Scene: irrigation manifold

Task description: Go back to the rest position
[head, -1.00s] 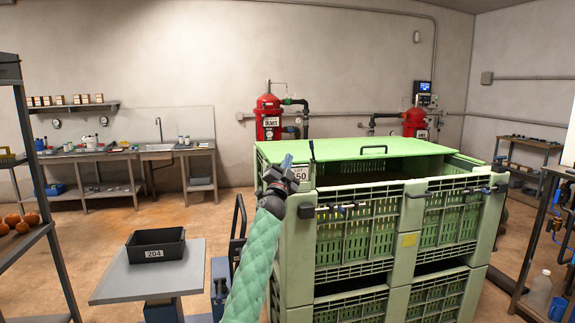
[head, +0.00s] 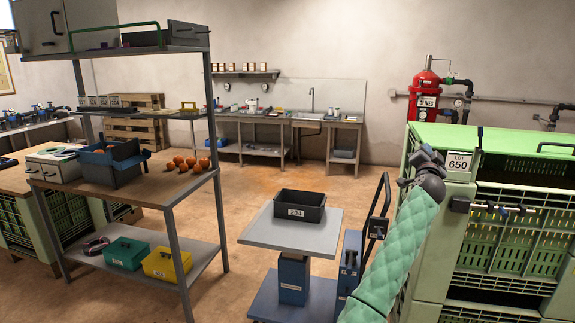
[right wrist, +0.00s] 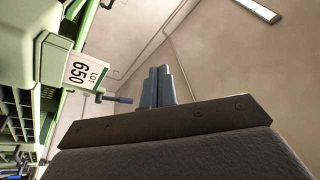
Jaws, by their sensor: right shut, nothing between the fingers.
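My right arm, in a green quilted sleeve, rises from the lower right of the head view. Its gripper (head: 425,155) is at the top, in front of the near left corner of the green crate stack (head: 433,235). In the right wrist view the gripper (right wrist: 157,72) points up, with its fingers together and nothing between them. The white LOT 650 tag (right wrist: 86,73) hangs to the left of the fingers there, and it also shows on the crate in the head view (head: 459,162). My left gripper is not in view.
A lift cart (head: 285,236) with a black bin (head: 299,206) marked 204 stands left of my arm. A metal shelf (head: 170,190) with a blue bin (head: 112,160) and oranges is further left. A red tank (head: 425,92) stands behind the crates. Floor is clear toward the sink bench (head: 325,122).

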